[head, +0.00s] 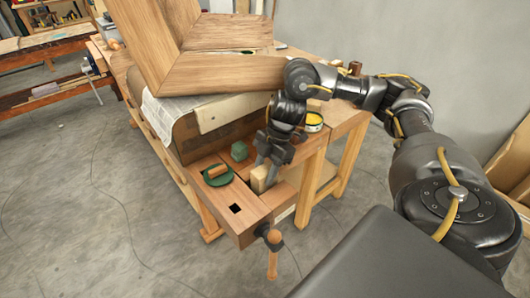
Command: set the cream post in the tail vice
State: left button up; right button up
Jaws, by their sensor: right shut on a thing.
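A short cream post (258,180) stands roughly upright at the front end of the workbench, at the tail vice. My right gripper (268,167) comes down on it from above and is shut on it, with the fingers around its upper part. The tail vice (240,222) has a wooden jaw with a dark square hole and a wooden handle (273,262) hanging at its front. The post is beside the gap behind the jaw; its lower end is hard to make out, so I cannot tell how deep it sits. My left gripper is not in view.
A green round pad with a wooden handle (218,172) and a dark green block (239,151) lie left of the post. A yellow-rimmed tin (313,121) stands behind the gripper.

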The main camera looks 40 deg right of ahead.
jog(key=shift+f, duration=0.35)
jog(key=o, duration=1.6)
jog(key=shift+c, duration=0.2)
notch_tip(320, 180, up, 8)
jog(key=p, duration=0.8)
jog(key=shift+f, duration=0.1)
